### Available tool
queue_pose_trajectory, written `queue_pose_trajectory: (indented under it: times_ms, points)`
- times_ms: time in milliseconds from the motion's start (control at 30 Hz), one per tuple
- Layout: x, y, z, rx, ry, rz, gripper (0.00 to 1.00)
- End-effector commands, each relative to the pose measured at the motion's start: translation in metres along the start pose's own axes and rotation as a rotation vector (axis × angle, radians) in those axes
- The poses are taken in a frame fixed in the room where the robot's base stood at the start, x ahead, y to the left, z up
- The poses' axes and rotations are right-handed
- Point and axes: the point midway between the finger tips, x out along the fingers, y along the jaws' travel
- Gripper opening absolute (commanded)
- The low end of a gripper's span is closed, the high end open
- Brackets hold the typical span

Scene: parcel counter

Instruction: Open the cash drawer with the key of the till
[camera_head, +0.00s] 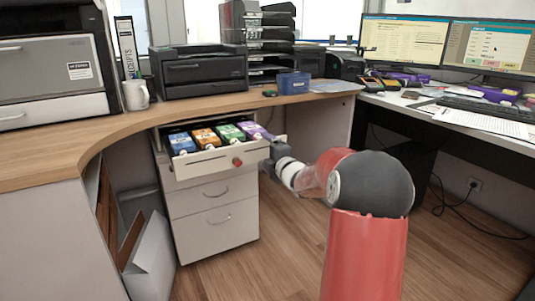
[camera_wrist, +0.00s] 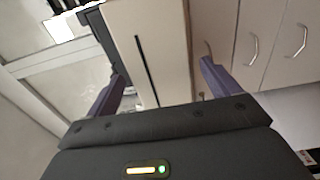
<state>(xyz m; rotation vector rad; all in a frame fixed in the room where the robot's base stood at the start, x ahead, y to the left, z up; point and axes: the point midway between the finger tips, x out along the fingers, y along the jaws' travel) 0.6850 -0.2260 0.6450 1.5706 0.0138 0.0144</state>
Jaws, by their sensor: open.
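The cash drawer (camera_head: 205,170) is the top drawer of a white cabinet under the counter. It stands out from the cabinet, and blue, orange, green and purple packs show inside. A small red piece (camera_head: 237,162) is on its front, toward the right; I cannot tell whether it is the key. My gripper (camera_head: 271,142) is at the right end of the drawer. In the wrist view my gripper (camera_wrist: 162,72) is open, with its purple fingers either side of a cream panel (camera_wrist: 165,40) with a dark slot. I cannot tell whether they touch it.
Two lower drawers (camera_head: 214,195) with curved handles are shut. The wooden counter (camera_head: 130,122) curves above the drawer at left, with a printer (camera_head: 200,72) and a mug (camera_head: 135,95) on it. White boards (camera_head: 150,262) lean beside the cabinet. The wooden floor (camera_head: 265,265) in front is clear.

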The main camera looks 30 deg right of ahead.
Motion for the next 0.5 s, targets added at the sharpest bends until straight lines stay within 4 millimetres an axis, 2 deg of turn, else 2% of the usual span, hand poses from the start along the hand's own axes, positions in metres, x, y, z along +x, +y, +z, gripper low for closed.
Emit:
queue_pose_trajectory:
  times_ms: [67,400,500]
  points:
    - [-0.0002,0.0,0.0001,0.0,0.0,0.0,0.8]
    - [-0.0004,-0.0002,0.0002,0.0,-0.001,-0.001,0.36]
    - [-0.0004,-0.0003,0.0002,0.0,-0.001,-0.001,0.25]
